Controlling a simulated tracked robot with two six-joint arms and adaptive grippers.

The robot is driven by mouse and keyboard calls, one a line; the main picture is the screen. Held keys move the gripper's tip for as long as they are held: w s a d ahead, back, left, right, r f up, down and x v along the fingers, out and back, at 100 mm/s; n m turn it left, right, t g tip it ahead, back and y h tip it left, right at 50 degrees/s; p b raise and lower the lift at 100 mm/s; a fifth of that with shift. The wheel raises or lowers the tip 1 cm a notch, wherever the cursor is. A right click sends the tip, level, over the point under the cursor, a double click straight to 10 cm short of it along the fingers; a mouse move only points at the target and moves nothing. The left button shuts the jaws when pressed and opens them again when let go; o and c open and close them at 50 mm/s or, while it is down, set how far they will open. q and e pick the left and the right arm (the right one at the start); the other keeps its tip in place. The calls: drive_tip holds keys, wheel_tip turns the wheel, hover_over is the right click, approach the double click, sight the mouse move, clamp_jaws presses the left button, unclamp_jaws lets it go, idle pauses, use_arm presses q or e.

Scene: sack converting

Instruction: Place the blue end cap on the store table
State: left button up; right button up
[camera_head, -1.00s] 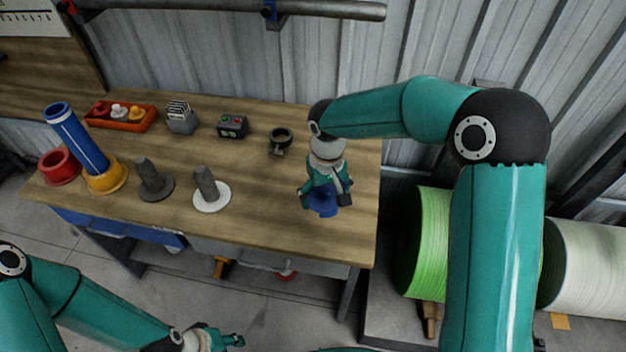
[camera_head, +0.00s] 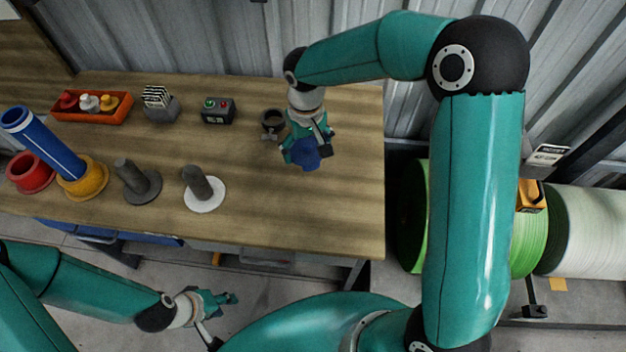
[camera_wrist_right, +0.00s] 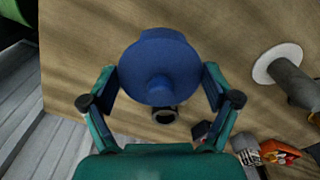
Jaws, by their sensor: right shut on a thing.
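The blue end cap (camera_head: 305,156) is a round disc with a short hub. My right gripper (camera_head: 304,148) is shut on it over the right part of the wooden-topped table (camera_head: 335,215). I cannot tell the gap between cap and table. My left gripper (camera_head: 218,303) is in front of the table, low and away from the cap; its finger opening is unclear.
A black ring clamp (camera_head: 272,122) stands just left of the cap. Grey posts (camera_head: 200,184), a blue tube (camera_head: 42,142) in a yellow flange (camera_head: 85,180), a red ring (camera_head: 30,174) and an orange tray (camera_head: 92,108) stand further left. The table's right front is clear.

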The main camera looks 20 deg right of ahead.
sight(345, 189)
drive_tip(key=shift+d+b, duration=0.2)
drive_tip(key=shift+b, duration=0.1)
drive_tip(key=shift+m, duration=0.9)
drive_tip(key=d+r+b, duration=0.1)
drive_tip(key=s+d+r+b, duration=0.1)
drive_tip(key=b, duration=0.1)
drive_tip(key=d+r+b, duration=0.1)
drive_tip(key=d+b, duration=0.1)
drive_tip(key=shift+s+r, duration=0.25)
drive_tip(key=shift+m, duration=0.8)
drive_tip(key=s+d+r+b, duration=0.1)
drive_tip(key=s+r, duration=0.1)
drive_tip(key=s+d+r+b, duration=0.1)
drive_tip(key=d+r+b, duration=0.1)
drive_tip(key=shift+s+d, duration=0.1)
drive_tip(key=shift+s, duration=0.3)
drive_tip(key=shift+s+d+f+b, duration=0.15)
drive_tip(key=shift+s+f+b, duration=0.05)
drive_tip(key=shift+s+b, duration=0.1)
wheel_tip(345, 189, down, 19)
drive_tip(key=shift+r, duration=0.1)
